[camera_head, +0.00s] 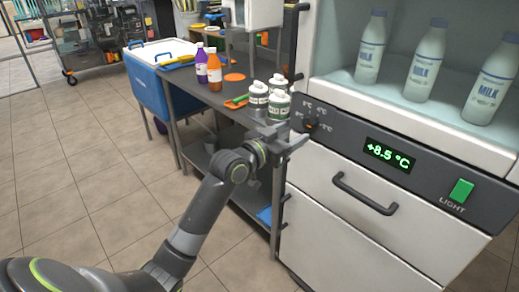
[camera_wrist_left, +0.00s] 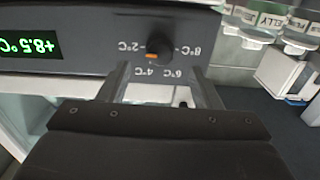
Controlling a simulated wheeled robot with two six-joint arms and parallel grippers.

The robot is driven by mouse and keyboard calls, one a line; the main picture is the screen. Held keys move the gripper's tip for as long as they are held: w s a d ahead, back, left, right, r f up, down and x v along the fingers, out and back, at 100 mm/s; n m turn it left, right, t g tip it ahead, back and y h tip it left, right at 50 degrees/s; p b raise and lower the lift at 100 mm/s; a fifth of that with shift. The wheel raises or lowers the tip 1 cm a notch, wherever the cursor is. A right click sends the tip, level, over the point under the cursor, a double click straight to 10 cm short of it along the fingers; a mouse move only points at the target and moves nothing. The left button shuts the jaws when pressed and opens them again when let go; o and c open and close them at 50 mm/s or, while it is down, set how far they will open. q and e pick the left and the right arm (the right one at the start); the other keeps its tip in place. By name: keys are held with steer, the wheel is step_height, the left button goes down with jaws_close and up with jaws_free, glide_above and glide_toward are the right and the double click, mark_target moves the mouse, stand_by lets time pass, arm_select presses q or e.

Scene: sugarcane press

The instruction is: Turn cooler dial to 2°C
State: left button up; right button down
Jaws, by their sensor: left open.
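The cooler dial (camera_head: 311,124) is a dark round knob on the cooler's grey control panel (camera_head: 345,140), ringed by temperature marks. It also shows in the left wrist view (camera_wrist_left: 161,50), where the picture is upside down; labels 2, 4, 6 and 8°C are readable and an orange mark sits on the knob's lower left. The green display (camera_head: 390,154) reads +8.5 °C. My left gripper (camera_head: 296,136) is open and empty in front of the panel near the dial. In the left wrist view its fingers (camera_wrist_left: 161,80) stand apart, one each side below the dial. My right gripper is not in view.
A green light switch (camera_head: 461,191) and a drawer handle (camera_head: 365,195) are on the cooler. Milk bottles (camera_head: 426,62) stand on its shelf. Lidded jars (camera_head: 278,104) and other bottles stand on the table beside it. The floor (camera_head: 75,190) at left is clear.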

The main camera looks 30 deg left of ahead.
arm_select(q)
steer(key=v, duration=1.1)
steer(key=shift+p, duration=0.35)
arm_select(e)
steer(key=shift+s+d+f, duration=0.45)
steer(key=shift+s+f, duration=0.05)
arm_select(q)
steer(key=shift+s, duration=0.15)
